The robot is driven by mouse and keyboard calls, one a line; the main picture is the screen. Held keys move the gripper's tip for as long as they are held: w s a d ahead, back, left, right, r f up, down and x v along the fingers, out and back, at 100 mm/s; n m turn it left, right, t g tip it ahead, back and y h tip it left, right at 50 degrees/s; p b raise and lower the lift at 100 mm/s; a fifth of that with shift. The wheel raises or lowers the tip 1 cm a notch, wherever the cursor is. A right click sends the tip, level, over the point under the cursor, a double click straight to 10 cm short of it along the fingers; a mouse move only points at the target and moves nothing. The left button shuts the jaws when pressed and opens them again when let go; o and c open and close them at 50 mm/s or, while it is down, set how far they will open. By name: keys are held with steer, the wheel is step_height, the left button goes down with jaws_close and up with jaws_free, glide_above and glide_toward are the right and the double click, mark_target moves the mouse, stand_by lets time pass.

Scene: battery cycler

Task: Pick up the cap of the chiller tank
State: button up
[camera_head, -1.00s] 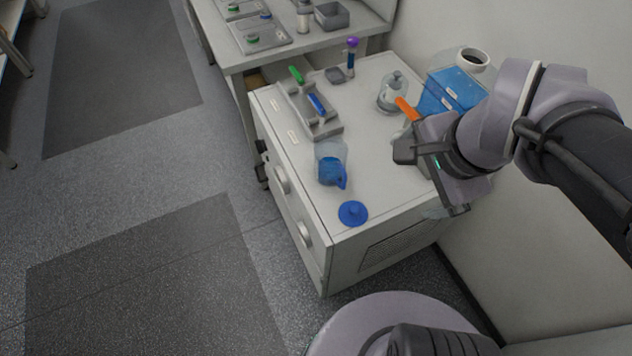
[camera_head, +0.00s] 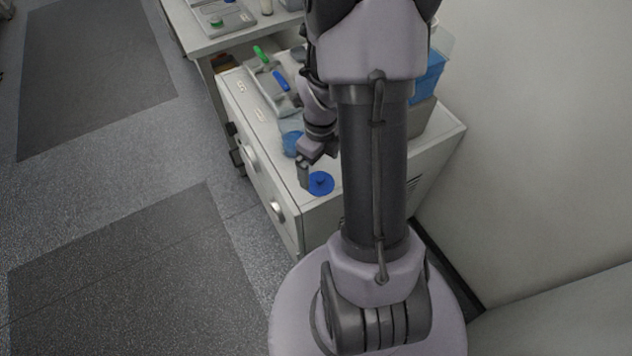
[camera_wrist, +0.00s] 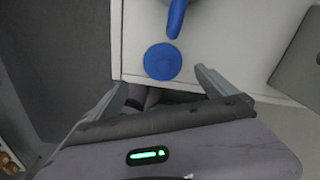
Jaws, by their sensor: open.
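The round blue cap (camera_head: 321,183) with a small central knob lies flat on the white cabinet top near its front corner. It also shows in the wrist view (camera_wrist: 162,62). My gripper (camera_head: 305,172) is beside the cap in the head view. In the wrist view my gripper (camera_wrist: 163,82) is open and empty, its two fingers apart, with the cap between and just beyond their tips. Whether the fingers touch the cap is not clear. The chiller tank, seen as a blue container (camera_head: 428,78), stands at the back right, partly hidden by my arm.
A jug with blue contents (camera_head: 292,143) stands just behind the cap; its blue spout (camera_wrist: 176,16) points toward the cap. A tray with green- and blue-handled tools (camera_head: 270,85) lies farther back. The cabinet's front edge (camera_head: 262,160) is close.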

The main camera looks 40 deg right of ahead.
mark_target(320, 178)
steer(key=f+b, duration=0.1)
steer(key=f, duration=0.1)
steer(key=f+b, duration=0.1)
steer(key=f, duration=0.3)
steer(key=shift+d+f+b, duration=0.3)
steer(key=shift+f+b, duration=0.1)
steer(key=shift+r, duration=0.15)
steer(key=shift+c, duration=0.7)
steer(key=c, duration=1.3)
